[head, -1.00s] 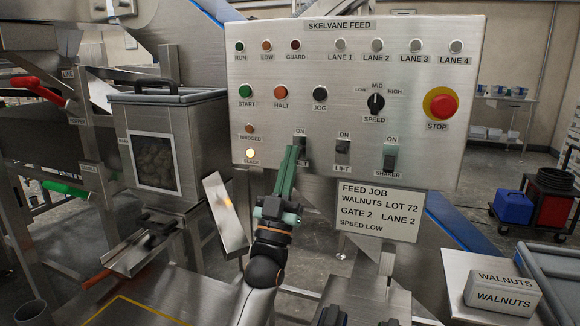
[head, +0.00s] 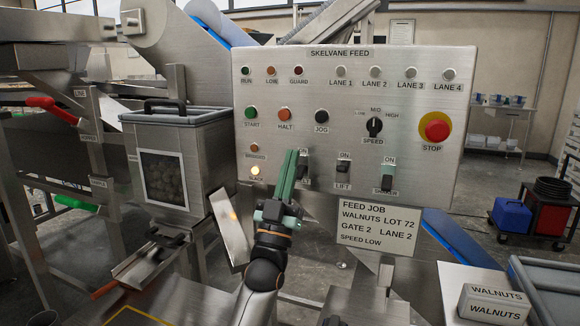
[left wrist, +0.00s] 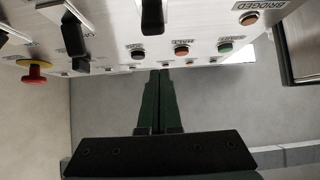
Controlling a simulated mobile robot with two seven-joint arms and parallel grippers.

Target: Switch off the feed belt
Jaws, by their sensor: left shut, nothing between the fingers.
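The grey control panel (head: 420,100), headed SKELVANE FEED, fills the middle of the head view. The belt switch (head: 303,168) is the leftmost of three lever switches in its lower row, under an ON label; its own label is partly covered, with only "LT" showing. I cannot tell its position. My left gripper (head: 290,153) is shut and empty, its green fingers pointing up just left of this switch and overlapping the panel. In the left wrist view the shut fingers (left wrist: 157,75) lie below a black lever (left wrist: 152,17). I cannot tell whether they touch anything.
The lift switch (head: 343,167) and shaker switch (head: 387,176) are to the right. The red STOP button (head: 437,130) is at the far right of the panel. The amber SLACK lamp (head: 255,171) is lit. A job card (head: 378,228) hangs below; a hopper (head: 195,135) stands left.

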